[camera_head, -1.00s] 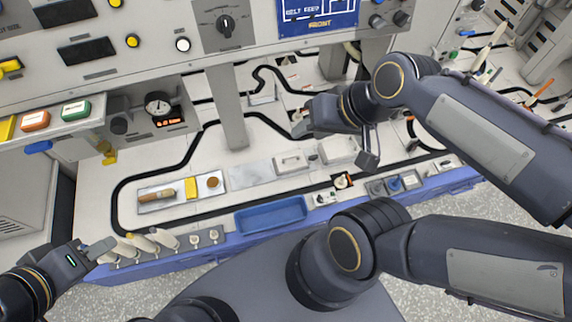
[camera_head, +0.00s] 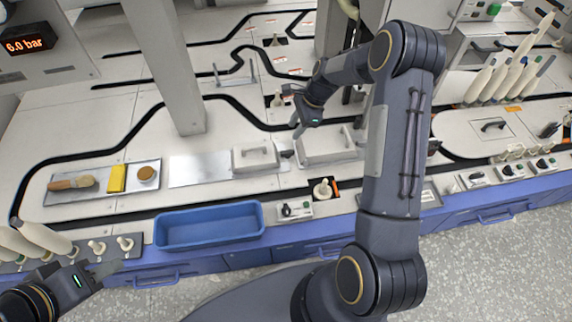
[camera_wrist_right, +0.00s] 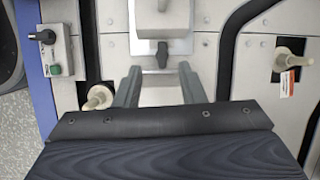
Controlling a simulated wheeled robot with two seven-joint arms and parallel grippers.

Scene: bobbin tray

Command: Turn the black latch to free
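The black latch (camera_head: 287,153) sits at the right edge of the left light-grey cover (camera_head: 252,158) in the head view. In the right wrist view the latch (camera_wrist_right: 162,54) is upright in the picture, beyond and between the fingertips. My right gripper (camera_head: 292,112) is above the deck near the covers. It shows open and empty in the right wrist view (camera_wrist_right: 159,70), with clear space between its fingers and apart from the latch. My left gripper (camera_head: 104,269) is at the lower left by the white pegs; its finger gap is not clear.
A second light-grey cover (camera_head: 325,147) lies right of the latch. A bobbin holder (camera_head: 322,190) and a switch box (camera_head: 296,210) stand near the front edge. A blue bin (camera_head: 209,226) and a tray (camera_head: 60,197) with a brush lie left. A grey post (camera_head: 168,80) rises behind.

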